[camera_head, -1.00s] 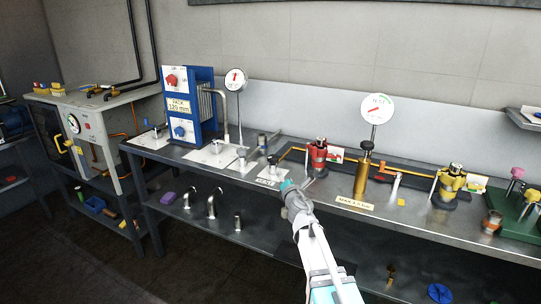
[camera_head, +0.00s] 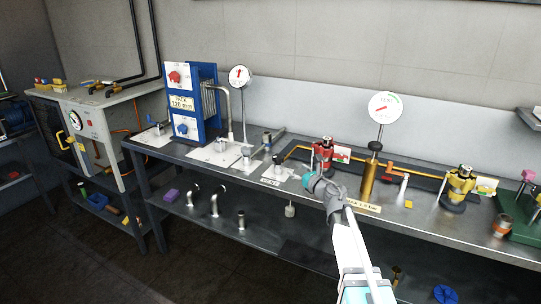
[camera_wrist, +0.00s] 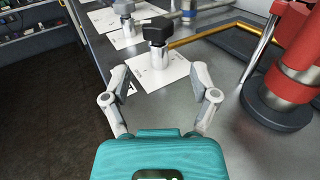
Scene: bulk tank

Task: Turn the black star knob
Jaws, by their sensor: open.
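A black knob (camera_wrist: 157,31) sits on a short silver post on a white card in the wrist view, ahead of my gripper (camera_wrist: 158,80). It looks blocky; I cannot tell whether it is star-shaped. In the head view the black knob (camera_head: 277,159) is small, on the bench left of the red valve. My gripper (camera_head: 310,180) is to the right of and nearer than the knob in the head view. Its two fingers are spread, with nothing between them. The fingers are apart from the knob.
A red valve (camera_head: 323,158) stands close on the right, also large in the wrist view (camera_wrist: 297,70). A brass cylinder (camera_head: 369,180), a gauge (camera_head: 385,107) and a yellow valve (camera_head: 458,185) stand further right. A blue pack unit (camera_head: 187,110) is left. A yellow pipe (camera_head: 298,148) runs behind.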

